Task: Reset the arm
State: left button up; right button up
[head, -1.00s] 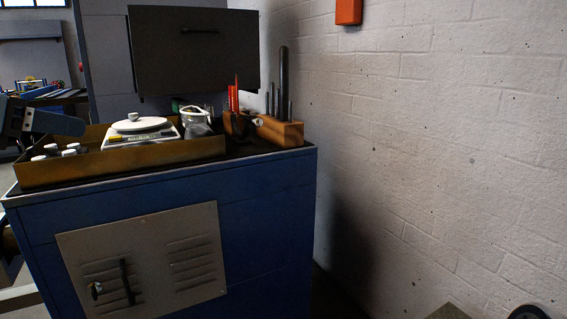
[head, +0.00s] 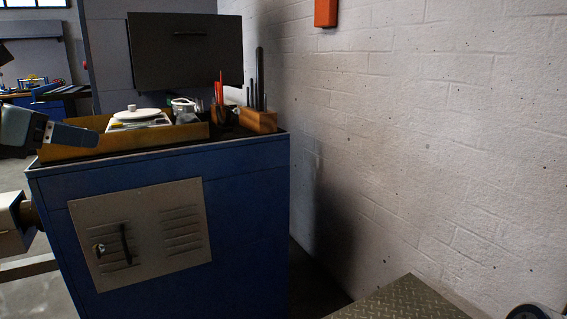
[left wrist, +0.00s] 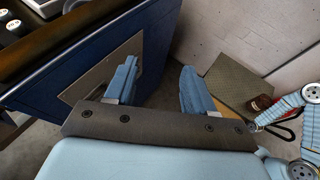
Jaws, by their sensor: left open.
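My left gripper (head: 82,135) comes in from the left edge of the head view, in front of the left end of the wooden tray on the blue cabinet. It points right and slightly down. In the left wrist view my left gripper (left wrist: 157,72) shows two blue fingers spread apart with nothing between them. Below the fingertips are the cabinet's side and the floor. My right gripper cannot be made out in either view.
The blue cabinet (head: 245,210) carries a wooden tray (head: 185,134) with a white scale (head: 140,117), and a wooden tool block (head: 258,120). A white brick wall (head: 430,130) stands at right. A treadplate surface (head: 400,303) is at the bottom. Floor lies between cabinet and plate.

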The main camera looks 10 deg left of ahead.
pick_arm(q)
jog(key=w+d+f+m+g, duration=0.1)
jog(key=w+f+m+g, duration=0.15)
jog(key=w+f, duration=0.7)
jog(key=w+d+f+m+g, duration=0.1)
jog(key=w+f+m, duration=0.35)
jog(key=f, duration=0.85)
jog(key=w+d+f+m+g, duration=0.25)
jog(key=d+f, duration=0.25)
jog(key=f, duration=0.7)
jog(key=w+d+f+m+g, duration=0.1)
jog(key=d+f+m, duration=0.25)
jog(key=f, duration=0.95)
jog(key=s+d+f+m+g, duration=0.1)
jog(key=s+d+f+m, duration=0.35)
jog(key=d+f, duration=0.35)
jog(key=s+d+f+m+g, duration=0.2)
jog(key=s+d+f+m, duration=0.3)
jog(key=f, duration=0.6)
jog(key=s+d+f+m+g, duration=0.1)
jog(key=s+d+f+m, duration=0.2)
jog(key=s, duration=0.5)
jog(key=s+d+f+m+g, duration=0.1)
jog(key=s+d+f+m, duration=0.3)
jog(key=s, duration=0.4)
jog(key=d+m, duration=0.1)
jog(key=d, duration=0.1)
jog(key=shift+d, duration=0.35)
